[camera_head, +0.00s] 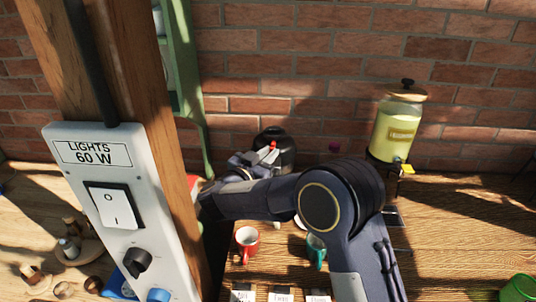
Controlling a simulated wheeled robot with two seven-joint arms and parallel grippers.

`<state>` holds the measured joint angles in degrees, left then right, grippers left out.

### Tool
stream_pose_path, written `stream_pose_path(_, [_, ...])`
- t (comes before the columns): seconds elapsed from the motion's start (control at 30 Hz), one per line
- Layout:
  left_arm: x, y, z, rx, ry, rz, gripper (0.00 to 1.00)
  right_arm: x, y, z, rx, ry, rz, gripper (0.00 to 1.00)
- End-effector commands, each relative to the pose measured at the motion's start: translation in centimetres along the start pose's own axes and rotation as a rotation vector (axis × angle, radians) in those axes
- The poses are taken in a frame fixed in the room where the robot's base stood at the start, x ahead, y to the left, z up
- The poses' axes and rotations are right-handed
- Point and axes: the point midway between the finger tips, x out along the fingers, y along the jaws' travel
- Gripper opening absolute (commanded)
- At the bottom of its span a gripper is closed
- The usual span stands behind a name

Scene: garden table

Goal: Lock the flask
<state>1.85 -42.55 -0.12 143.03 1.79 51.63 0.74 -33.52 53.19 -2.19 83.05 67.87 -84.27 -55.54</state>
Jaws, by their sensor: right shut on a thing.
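A dark, rounded vessel (287,143), which looks like the flask, stands at the back of the table against the brick wall. A small red part (272,145) shows at its front. My right arm reaches across the middle, and my right gripper (262,157) is at the front of the vessel, near the red part. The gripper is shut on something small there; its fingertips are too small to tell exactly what. The arm hides the vessel's lower part. My left gripper is not in view.
A wooden post with a lights switch panel (140,215) blocks the left. A red mug (247,240) and a teal mug (317,250) stand in front of my arm. A yellow drink dispenser (394,130) is at the back right. The wooden table (455,235) at right is mostly clear.

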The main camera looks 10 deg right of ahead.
Motion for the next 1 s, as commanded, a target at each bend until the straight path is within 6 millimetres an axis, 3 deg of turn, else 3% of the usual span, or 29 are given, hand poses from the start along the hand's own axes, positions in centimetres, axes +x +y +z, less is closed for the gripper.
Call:
stream_pose_path(0.13, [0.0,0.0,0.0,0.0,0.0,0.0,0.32,0.1,0.0,-0.2,0.004,0.004,-0.001,0.0])
stream_pose_path(0.17, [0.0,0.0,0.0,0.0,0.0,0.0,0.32,0.1,0.0,-0.2,0.004,0.004,-0.001,0.15])
stream_pose_path(0.33, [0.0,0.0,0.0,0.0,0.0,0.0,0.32,0.1,0.0,-0.2,0.002,0.003,-0.001,0.36])
stream_pose_path(0.73, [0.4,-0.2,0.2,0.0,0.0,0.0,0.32,0.1,0.3,0.1,0.0,0.002,-0.037,0.36])
stream_pose_path(1.0, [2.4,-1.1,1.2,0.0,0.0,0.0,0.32,0.9,2.0,0.4,0.0,-0.001,-0.291,0.36])
